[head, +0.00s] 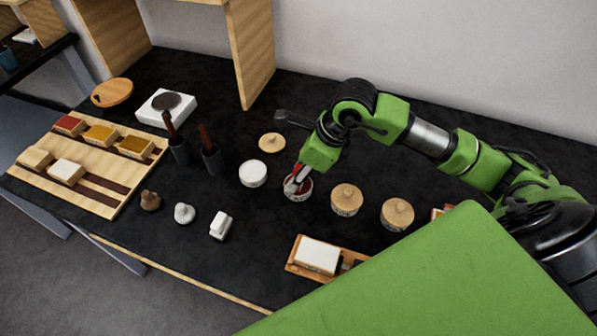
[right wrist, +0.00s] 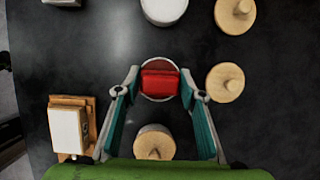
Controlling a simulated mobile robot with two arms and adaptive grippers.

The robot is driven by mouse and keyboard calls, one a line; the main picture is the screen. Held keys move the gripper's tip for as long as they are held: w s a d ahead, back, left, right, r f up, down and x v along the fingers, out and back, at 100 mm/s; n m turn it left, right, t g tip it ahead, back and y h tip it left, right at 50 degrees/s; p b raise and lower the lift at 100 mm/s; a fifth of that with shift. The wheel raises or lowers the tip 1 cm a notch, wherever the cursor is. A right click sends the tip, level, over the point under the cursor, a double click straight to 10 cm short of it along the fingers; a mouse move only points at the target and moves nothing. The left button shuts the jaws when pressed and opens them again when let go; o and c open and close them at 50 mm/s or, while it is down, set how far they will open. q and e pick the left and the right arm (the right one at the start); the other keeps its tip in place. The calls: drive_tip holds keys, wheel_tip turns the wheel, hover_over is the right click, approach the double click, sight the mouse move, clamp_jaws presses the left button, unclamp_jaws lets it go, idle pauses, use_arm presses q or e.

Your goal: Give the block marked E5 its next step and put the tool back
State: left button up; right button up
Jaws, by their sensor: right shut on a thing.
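My right gripper (head: 297,184) reaches down over a small round pot (head: 299,194). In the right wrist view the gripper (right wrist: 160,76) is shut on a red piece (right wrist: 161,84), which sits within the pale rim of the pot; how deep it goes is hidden. A white-topped block (head: 317,255) lies on a wooden holder (head: 292,267) at the front, also seen in the right wrist view (right wrist: 66,130). Other blocks, red-topped (head: 69,123), yellow-topped (head: 100,134) and ochre-topped (head: 136,146), stand on a slotted board. No E5 mark is readable. My left gripper is out of view.
Wooden-lidded jars (head: 346,200) stand right of the pot. A white round pot (head: 253,174) and loose lid (head: 271,143) are left of it. Dark holders with upright tools (head: 211,160), a white hotplate (head: 166,108) and small stamps (head: 184,213) stand farther left.

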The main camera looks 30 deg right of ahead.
drive_tip(key=shift+f+b, duration=0.4)
drive_tip(key=shift+f, duration=0.05)
idle(0.6)
drive_tip(key=shift+s+f+b, duration=0.1)
drive_tip(key=shift+b, duration=0.25)
idle(1.2)
drive_tip(key=shift+r+p, duration=1.95)
drive_tip(key=shift+r, duration=1.65)
drive_tip(key=shift+a, duration=0.1)
